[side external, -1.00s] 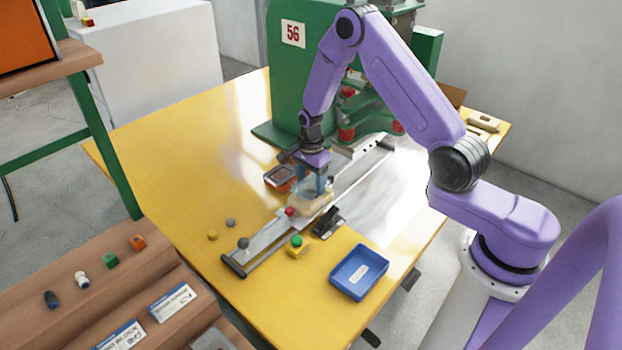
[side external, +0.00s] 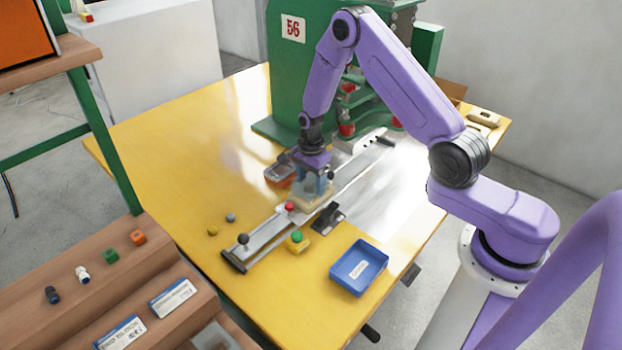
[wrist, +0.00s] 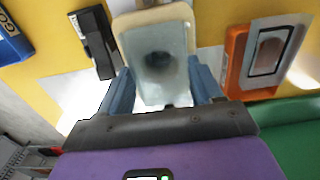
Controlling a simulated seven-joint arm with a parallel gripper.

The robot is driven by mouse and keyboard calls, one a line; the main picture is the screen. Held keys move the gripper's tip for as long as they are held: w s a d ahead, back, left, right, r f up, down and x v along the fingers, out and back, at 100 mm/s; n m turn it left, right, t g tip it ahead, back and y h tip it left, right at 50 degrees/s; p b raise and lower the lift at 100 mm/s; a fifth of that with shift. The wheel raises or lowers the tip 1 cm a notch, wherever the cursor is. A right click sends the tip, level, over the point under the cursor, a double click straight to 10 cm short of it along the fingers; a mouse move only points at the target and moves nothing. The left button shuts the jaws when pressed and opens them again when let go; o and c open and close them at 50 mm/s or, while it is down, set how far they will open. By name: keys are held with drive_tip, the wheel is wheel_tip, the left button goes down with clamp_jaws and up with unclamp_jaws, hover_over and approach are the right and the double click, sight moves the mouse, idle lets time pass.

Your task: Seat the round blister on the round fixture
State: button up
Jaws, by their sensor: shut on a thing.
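My gripper (side external: 314,187) points down over the slide rail in the side view, its blue fingers on either side of a clear blister. In the wrist view my gripper (wrist: 161,82) is shut on the translucent blister (wrist: 160,92), which has a dark round shape at its middle. A cream fixture block (side external: 308,203) is directly below in the side view. Its edge (wrist: 150,17) also shows past the blister in the wrist view. The blister is at or just above the block; I cannot tell whether they touch. My fingers partly hide both.
An orange-framed tray (side external: 279,172) lies left of the gripper. A black clamp-like part (side external: 328,217), a green button box (side external: 297,241) and a blue bin (side external: 359,268) stand in front. The green press (side external: 290,85) rises behind.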

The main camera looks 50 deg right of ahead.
drive_tip(key=shift+f, duration=0.3)
drive_tip(key=o, duration=0.9)
drive_tip(key=c, duration=0.4)
drive_tip(key=shift+r, duration=0.1)
wheel_tip(320, 180, up, 7)
idle(0.6)
